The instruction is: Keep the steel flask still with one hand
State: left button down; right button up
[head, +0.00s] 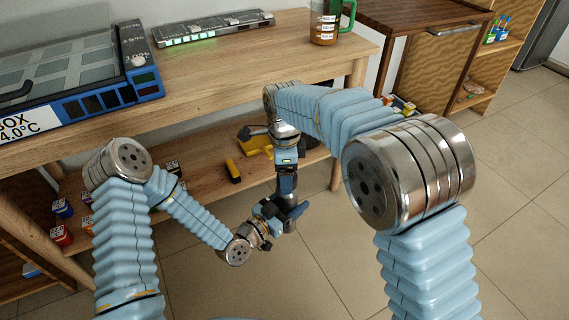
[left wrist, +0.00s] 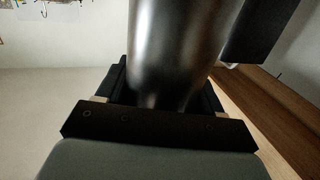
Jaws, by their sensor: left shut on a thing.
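The steel flask (left wrist: 175,45) is a smooth, dark grey metal cylinder in the left wrist view. It stands between the black fingers of my left gripper, which is shut on it. In the head view my left gripper (head: 284,214) is low at the centre, in front of the wooden shelf unit. I cannot make out the flask clearly there among the dark gripper parts. My right gripper (head: 287,184) points down just above the left one, and its fingers are too small to read. A black block at the upper right of the left wrist view is close to the flask.
A wooden bench (head: 230,80) holds a blue-edged box (head: 95,100), a lit grey strip device (head: 215,27) and a green-handled jug (head: 325,25). A yellow tool (head: 254,143) and small jars lie on its lower shelf. Tiled floor in front is open.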

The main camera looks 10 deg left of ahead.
jog(key=c, duration=1.1)
jog(key=n, duration=0.6)
jog(key=shift+d, duration=0.1)
jog(key=n, duration=0.3)
jog(key=shift+r+n, duration=0.1)
jog(key=shift+n, duration=0.2)
jog(key=n, duration=0.6)
jog(key=shift+s+d, duration=0.1)
jog(key=n, duration=1)
jog(key=shift+d, duration=0.15)
jog(key=n, duration=1)
